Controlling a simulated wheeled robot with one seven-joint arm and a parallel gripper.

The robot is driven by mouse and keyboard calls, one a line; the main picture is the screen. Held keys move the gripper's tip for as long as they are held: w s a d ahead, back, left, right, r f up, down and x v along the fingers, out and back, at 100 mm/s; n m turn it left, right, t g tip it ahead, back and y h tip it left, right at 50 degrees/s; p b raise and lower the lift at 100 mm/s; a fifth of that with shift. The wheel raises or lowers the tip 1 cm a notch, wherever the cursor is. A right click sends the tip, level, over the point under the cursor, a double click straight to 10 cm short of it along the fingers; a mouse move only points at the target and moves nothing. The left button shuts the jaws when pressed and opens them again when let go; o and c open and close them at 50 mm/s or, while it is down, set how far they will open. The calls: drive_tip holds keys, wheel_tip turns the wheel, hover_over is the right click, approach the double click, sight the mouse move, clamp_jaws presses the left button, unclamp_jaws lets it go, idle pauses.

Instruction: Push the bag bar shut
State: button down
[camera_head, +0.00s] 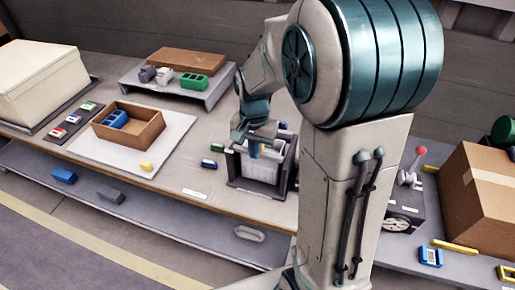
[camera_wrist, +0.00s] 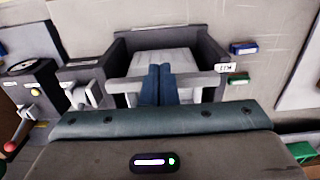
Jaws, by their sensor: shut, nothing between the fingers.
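The bag holder, a dark open-topped frame (camera_head: 234,167), stands on the bench in front of my arm. A pale bag (camera_head: 262,172) sits inside it; the bag also shows in the wrist view (camera_wrist: 180,62). A light grey bar (camera_wrist: 208,80) runs across the near side of the holder in the wrist view, in front of the bag. My gripper (camera_head: 254,151) is over the holder with its blue fingers together and empty. In the wrist view the fingertips (camera_wrist: 159,68) overlap the bar and the bag edge. Whether they touch the bar cannot be told.
Small green (camera_head: 217,148) and blue (camera_head: 208,163) items lie left of the holder. A cardboard tray (camera_head: 149,132) stands further left on a white mat. A lever device with a red knob (camera_head: 421,151) and a large carton (camera_head: 488,190) are at right.

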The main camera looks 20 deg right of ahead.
drive_tip(key=w+d+p, duration=0.1)
drive_tip(key=w+d, duration=0.3)
drive_tip(key=w, duration=0.2)
drive_tip(key=shift+w+d, duration=0.2)
drive_tip(key=shift+d, duration=0.1)
idle(0.3)
wheel_tip(320, 180, up, 7)
drive_tip(key=s+p, duration=0.1)
drive_tip(key=p, duration=0.4)
drive_tip(key=shift+a, duration=0.4)
